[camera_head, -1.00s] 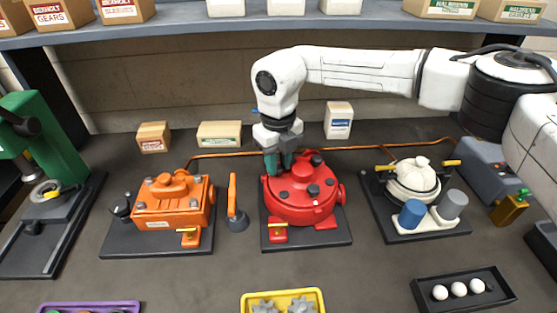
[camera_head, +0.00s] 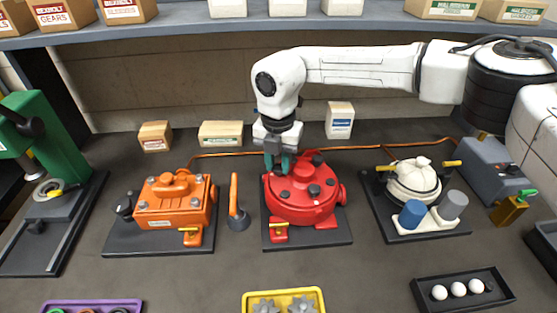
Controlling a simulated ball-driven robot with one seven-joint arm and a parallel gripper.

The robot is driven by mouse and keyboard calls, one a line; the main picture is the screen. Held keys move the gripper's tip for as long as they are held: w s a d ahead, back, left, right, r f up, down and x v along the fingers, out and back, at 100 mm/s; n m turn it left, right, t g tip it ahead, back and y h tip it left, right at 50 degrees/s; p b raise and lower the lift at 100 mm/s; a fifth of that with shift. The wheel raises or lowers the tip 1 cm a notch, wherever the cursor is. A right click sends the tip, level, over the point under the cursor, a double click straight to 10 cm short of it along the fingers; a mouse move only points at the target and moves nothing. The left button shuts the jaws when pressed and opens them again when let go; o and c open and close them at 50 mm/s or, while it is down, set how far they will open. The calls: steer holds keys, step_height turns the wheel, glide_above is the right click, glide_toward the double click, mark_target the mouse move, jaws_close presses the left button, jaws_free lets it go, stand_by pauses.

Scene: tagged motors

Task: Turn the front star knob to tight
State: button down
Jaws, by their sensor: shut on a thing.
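A round red motor (camera_head: 301,207) sits on a dark base plate in the middle of the bench. Dark knobs show on its top: one near the centre (camera_head: 314,190) and one at the back right (camera_head: 317,160). My gripper (camera_head: 279,164) points down at the back left of the red motor's top. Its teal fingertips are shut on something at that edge. The held thing is mostly hidden by the fingers, so I cannot tell its shape or which knob it is.
An orange motor (camera_head: 172,206) stands to the left, with an upright orange-handled lever (camera_head: 235,203) between. A cream motor (camera_head: 413,183) with blue and grey cylinders stands to the right. A yellow gear tray (camera_head: 284,293) lies in front. Small boxes (camera_head: 220,133) stand behind.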

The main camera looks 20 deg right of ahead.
mark_target(277, 168)
steer(key=shift+w+a+r+m, duration=0.15)
steer(key=shift+r+m, duration=0.15)
steer(key=shift+m, duration=0.7)
steer(key=c, duration=1.1)
jaws_free()
steer(key=shift+o, duration=1.3)
steer(key=shift+f, duration=0.2)
step_height(277, 168, up, 8)
steer(key=p, duration=0.5)
